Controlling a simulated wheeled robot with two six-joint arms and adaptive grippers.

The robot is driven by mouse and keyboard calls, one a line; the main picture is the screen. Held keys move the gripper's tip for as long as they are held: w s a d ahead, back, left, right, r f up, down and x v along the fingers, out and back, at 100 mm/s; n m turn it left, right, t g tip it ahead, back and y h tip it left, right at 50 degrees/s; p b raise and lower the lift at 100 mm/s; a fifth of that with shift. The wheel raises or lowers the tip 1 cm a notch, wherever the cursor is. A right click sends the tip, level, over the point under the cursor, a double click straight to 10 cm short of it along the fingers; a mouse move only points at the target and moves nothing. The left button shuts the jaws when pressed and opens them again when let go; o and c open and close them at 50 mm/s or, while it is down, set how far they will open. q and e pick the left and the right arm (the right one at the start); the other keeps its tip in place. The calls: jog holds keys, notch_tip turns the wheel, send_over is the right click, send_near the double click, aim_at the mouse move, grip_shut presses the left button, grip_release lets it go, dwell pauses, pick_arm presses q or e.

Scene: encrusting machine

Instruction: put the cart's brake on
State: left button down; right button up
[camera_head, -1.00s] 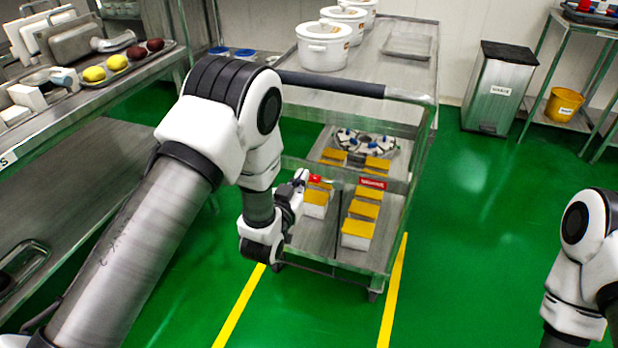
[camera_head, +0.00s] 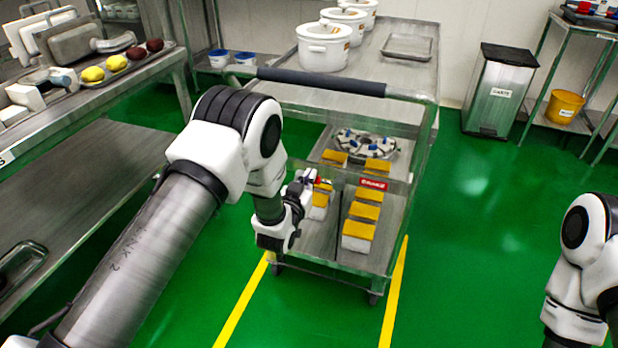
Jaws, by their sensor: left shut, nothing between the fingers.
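The cart (camera_head: 410,165) stands between two yellow floor lines, with its dark push handle (camera_head: 320,82) on the near side. A red label (camera_head: 373,184) sits on its near crossbar. A small red part (camera_head: 318,181), perhaps the brake lever, shows left of the label, right at my left gripper's tips. My left gripper (camera_head: 308,179) is shut with nothing held, at the cart's near left side. Its fingertips partly cover the red part, so I cannot tell whether they touch it or how it is set. My right gripper is out of view; only arm links show at right.
Several yellow-topped white boxes (camera_head: 358,229) and a round ring-shaped part (camera_head: 362,143) lie on the cart. A metal shelf (camera_head: 90,165) is close on the left. Green floor right of the cart is free.

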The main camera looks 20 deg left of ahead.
pick_arm(q)
jog(key=shift+f+n, duration=0.25)
jog(key=shift+n, duration=0.05)
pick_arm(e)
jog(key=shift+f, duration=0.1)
pick_arm(q)
jog(key=d+f+n+h+b, duration=0.1)
jog(key=d+f+n, duration=0.3)
jog(key=f+n, duration=0.5)
jog(key=n+b, duration=0.1)
jog(key=n, duration=0.5)
jog(key=shift+d+f+n+t, duration=0.15)
jog(key=shift+d+n+t, duration=0.15)
jog(key=shift+d+n, duration=0.1)
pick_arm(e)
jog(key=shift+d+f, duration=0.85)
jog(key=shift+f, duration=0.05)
pick_arm(q)
jog(key=shift+s+d, duration=0.1)
